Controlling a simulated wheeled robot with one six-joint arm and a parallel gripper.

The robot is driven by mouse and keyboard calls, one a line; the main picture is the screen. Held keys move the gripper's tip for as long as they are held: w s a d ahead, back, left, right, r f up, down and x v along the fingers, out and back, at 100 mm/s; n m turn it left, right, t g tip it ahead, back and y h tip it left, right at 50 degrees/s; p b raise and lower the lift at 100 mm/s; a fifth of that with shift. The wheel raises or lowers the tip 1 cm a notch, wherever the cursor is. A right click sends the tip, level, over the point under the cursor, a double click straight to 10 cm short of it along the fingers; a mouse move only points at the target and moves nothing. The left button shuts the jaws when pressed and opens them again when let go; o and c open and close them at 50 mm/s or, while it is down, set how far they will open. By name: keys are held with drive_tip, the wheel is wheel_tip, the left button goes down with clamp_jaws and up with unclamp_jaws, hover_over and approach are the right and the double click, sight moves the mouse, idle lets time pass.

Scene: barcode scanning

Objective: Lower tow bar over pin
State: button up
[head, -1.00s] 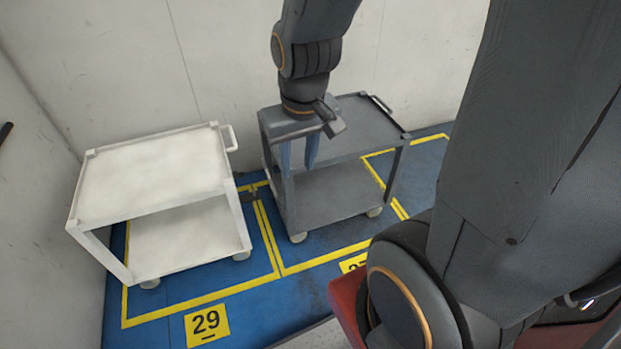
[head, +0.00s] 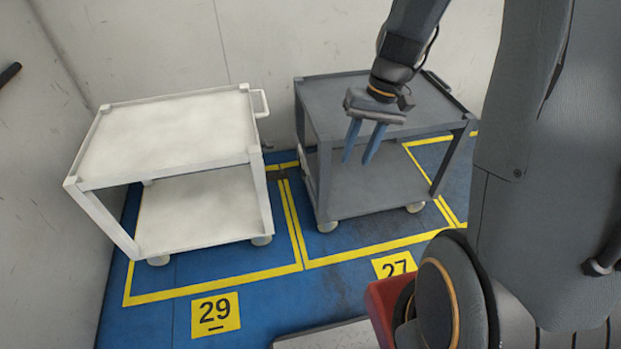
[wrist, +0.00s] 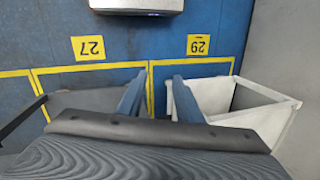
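A white two-shelf cart (head: 165,140) stands in bay 29, and a grey two-shelf cart (head: 335,100) stands in bay 27. A small dark piece (head: 283,173) lies low between the carts; I cannot tell whether it is the tow bar or the pin. My gripper (head: 358,161) points down by the front of the grey cart's top shelf, its fingers overlapping the lower shelf in view. The blue fingers are apart with nothing between them. In the wrist view my gripper (wrist: 156,85) is also empty, with the white cart (wrist: 255,120) to the right.
Yellow lines on the blue floor (head: 190,325) mark the bays, with yellow plates 29 (head: 215,314) and 27 (head: 396,265) in front. Pale walls (head: 160,45) stand close behind and left. The floor in front of the carts is mostly clear.

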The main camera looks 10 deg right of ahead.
drive_tip(key=w+d+f+y+b, duration=0.2)
drive_tip(key=w+f+b, duration=0.4)
drive_tip(key=f, duration=0.4)
drive_tip(key=w+d+f+m+y+b, duration=0.1)
drive_tip(key=w+d+f+y+b, duration=0.2)
drive_tip(key=f+b, duration=0.6)
drive_tip(key=w+d+f+b, duration=0.2)
drive_tip(key=w+f+b, duration=0.4)
drive_tip(key=f, duration=0.5)
drive_tip(key=m+t+y+b, duration=0.1)
drive_tip(key=t+y+b, duration=0.65)
drive_tip(key=b, duration=0.55)
approach(302, 159)
drive_tip(key=s+f, duration=0.1)
drive_tip(key=s, duration=0.4)
drive_tip(key=b+x, duration=0.1)
drive_tip(key=x, duration=0.6)
drive_tip(key=shift+a+b, duration=0.15)
drive_tip(key=shift+b, duration=0.25)
drive_tip(key=shift+r+g+y, duration=0.1)
drive_tip(key=shift+g+y, duration=0.15)
clamp_jaws()
